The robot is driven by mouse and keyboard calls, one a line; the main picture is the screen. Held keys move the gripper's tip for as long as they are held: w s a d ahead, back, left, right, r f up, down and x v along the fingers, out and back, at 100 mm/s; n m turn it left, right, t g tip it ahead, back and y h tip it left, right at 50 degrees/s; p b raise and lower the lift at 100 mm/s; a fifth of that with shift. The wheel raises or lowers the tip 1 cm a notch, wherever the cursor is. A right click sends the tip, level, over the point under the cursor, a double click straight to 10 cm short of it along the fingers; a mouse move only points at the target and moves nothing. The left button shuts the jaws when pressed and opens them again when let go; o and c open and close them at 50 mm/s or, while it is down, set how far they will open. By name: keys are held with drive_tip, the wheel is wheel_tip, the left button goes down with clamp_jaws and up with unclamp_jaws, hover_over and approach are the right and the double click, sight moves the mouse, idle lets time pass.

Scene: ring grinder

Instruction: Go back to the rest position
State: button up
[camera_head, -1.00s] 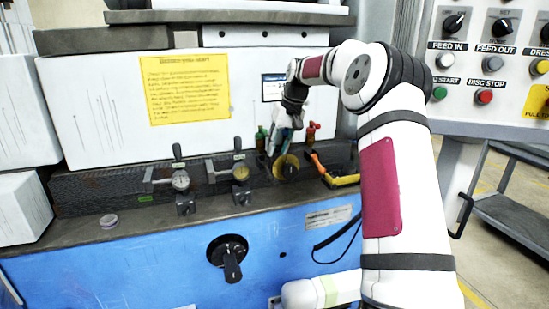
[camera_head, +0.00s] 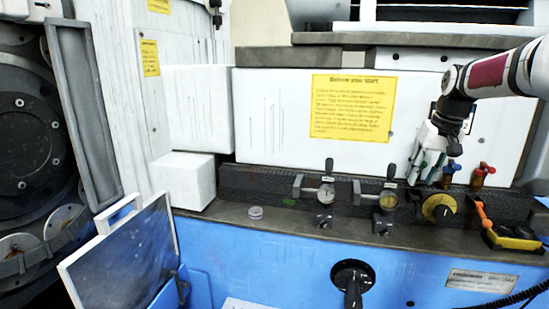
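My arm comes in from the right edge of the head view. My gripper (camera_head: 428,163) hangs at its end, pointing down, in front of the white machine panel and just above the yellow dial (camera_head: 438,208). Its fingers overlap the green and blue valve handles behind them. I cannot tell whether they touch anything or hold something.
Dial gauges (camera_head: 326,192) with levers line the ledge. A small round puck (camera_head: 255,212) lies on the ledge. A hinged clear guard (camera_head: 125,255) and dark round machinery (camera_head: 30,140) stand at left.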

drive_tip(key=s+a+r+n+h, duration=0.1)
drive_tip(key=s+a+r, duration=0.2)
drive_tip(key=s+a, duration=0.5)
drive_tip(key=s+a+r+h, duration=0.1)
drive_tip(key=s+a+r, duration=0.2)
drive_tip(key=s+a, duration=0.5)
drive_tip(key=s+a+f, duration=0.2)
drive_tip(key=s+f, duration=0.1)
drive_tip(key=s, duration=0.8)
drive_tip(key=s+a+f+t+y+p, duration=0.1)
drive_tip(key=s+a+f, duration=0.1)
drive_tip(key=s, duration=1)
drive_tip(key=shift+a+f+n, duration=0.2)
drive_tip(key=shift+f+n, duration=0.2)
drive_tip(key=shift+f, duration=0.45)
drive_tip(key=shift+s+d, duration=0.1)
